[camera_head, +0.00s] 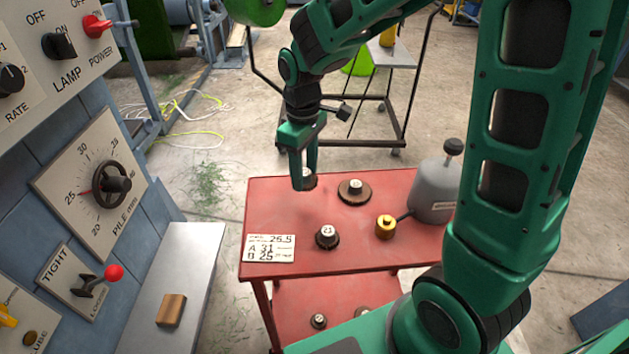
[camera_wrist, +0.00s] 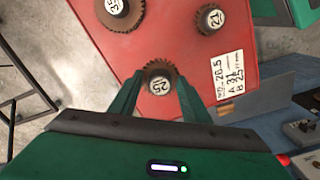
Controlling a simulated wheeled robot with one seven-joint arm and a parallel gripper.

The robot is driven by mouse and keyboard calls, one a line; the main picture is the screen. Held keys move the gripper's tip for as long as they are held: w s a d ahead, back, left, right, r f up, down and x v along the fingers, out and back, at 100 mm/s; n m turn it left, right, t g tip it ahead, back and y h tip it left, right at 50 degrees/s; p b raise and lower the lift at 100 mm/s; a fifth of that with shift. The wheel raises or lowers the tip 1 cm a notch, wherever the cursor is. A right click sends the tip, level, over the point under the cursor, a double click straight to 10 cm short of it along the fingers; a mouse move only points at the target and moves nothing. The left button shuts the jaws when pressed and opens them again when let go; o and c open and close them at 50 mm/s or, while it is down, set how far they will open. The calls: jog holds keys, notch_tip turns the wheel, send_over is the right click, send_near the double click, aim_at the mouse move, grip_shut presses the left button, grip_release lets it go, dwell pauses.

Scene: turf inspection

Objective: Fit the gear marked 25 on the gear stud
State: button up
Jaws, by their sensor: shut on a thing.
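My gripper (camera_head: 303,183) is over the far left part of the red cart top. It is shut on a small dark brown gear (camera_head: 310,181) with a pale hub. In the wrist view the gear (camera_wrist: 160,82) sits between the fingertips of my gripper (camera_wrist: 160,88), and its white hub label reads 25, seen upside down. I cannot tell whether the gear touches the cart top or is just above it. I cannot make out the gear stud in either view.
The red cart (camera_head: 290,205) also carries a gear marked 21 (camera_head: 327,236), a larger gear (camera_head: 354,191), a number card (camera_head: 269,247), a brass pot (camera_head: 386,227) and a grey can (camera_head: 435,190). A control panel (camera_head: 90,185) and grey ledge (camera_head: 185,285) stand left.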

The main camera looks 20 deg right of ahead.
aim_at(315, 193)
jog(key=w+d+f, duration=0.2)
jog(key=d, duration=0.1)
jog(key=shift+d+f, duration=0.3)
jog(key=shift+f, duration=2)
jog(key=shift+f, duration=0.1)
jog(key=o, duration=1.1)
notch_tip(315, 193, up, 12)
jog(key=shift+r, duration=0.15)
